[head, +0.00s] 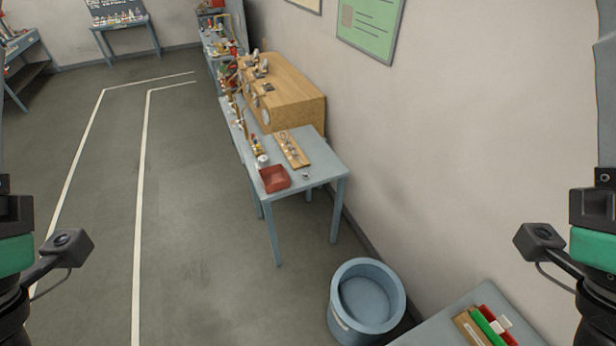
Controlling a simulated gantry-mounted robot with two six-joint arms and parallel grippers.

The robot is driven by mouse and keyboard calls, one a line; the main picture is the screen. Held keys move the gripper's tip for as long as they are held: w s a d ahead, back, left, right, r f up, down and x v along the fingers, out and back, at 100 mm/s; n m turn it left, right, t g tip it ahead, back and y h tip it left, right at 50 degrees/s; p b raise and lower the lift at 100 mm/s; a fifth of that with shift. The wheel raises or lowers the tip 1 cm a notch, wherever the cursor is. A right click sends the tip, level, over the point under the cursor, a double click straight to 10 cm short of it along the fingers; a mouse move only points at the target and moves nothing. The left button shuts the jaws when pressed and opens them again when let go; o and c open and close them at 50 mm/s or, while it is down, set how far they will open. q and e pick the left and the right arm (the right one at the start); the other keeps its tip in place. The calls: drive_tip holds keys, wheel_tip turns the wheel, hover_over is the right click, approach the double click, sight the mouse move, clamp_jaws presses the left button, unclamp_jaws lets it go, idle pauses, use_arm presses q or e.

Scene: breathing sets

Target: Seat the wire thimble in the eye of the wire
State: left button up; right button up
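A small grey metal piece (306,177) lies on the front part of a blue-grey table (325,170); it may be the wire thimble, but it is too small to tell. A wooden board (297,158) lies behind it with small fittings and what looks like a thin loop of wire (284,137) at its far end. I cannot make out the eye clearly. Parts of my two arms show at the left and right picture edges, well away from the table. The fingers of both grippers are out of view.
A red tray (274,179) sits at the table's front left corner, with small items behind it. A large wooden cabinet (290,95) stands farther back. A blue bin (367,300) stands on the floor in front. Open floor (190,210) lies left; the wall is right.

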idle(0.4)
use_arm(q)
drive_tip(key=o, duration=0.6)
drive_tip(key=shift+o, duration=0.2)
